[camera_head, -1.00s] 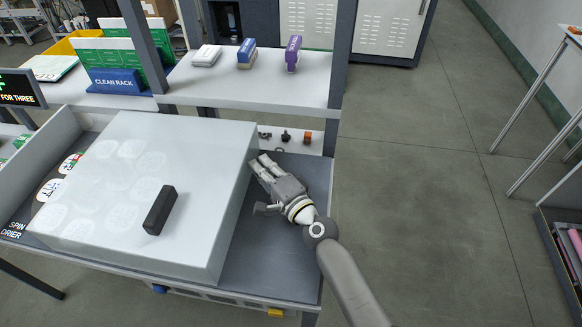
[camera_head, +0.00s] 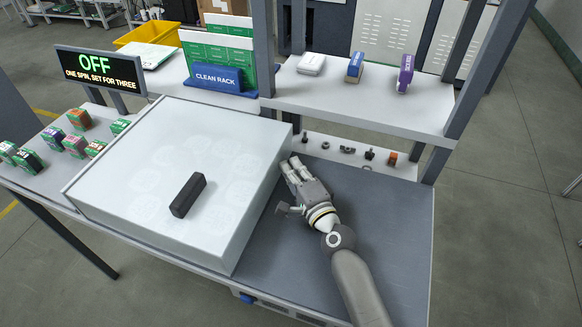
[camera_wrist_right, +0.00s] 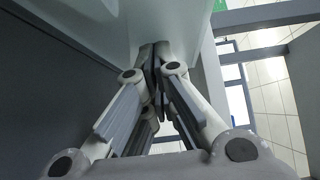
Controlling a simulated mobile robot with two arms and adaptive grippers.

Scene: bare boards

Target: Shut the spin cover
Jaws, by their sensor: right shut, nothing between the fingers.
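The spin cover is a pale grey, box-shaped cover (camera_head: 140,150) with a black bar handle (camera_head: 188,195) on top. It lies flat at the left of the grey deck, its left edge close to the bench's left rim. My right gripper (camera_head: 290,168) is shut and empty, low over the deck at the cover's right side. Its fingertips are at or very near that side wall; I cannot tell whether they touch. In the right wrist view the fingers (camera_wrist_right: 155,60) are together beside the pale cover wall (camera_wrist_right: 110,25). What lies under the cover is hidden. My left gripper is not in view.
A screen (camera_head: 100,72) reads "OFF, one spin, set for three". Small coloured blocks (camera_head: 75,145) stand at the left. A shelf (camera_head: 350,95) with three items and a blue "CLEAN RACK" (camera_head: 217,78) stand behind. The deck (camera_head: 385,215) right of the cover is bare.

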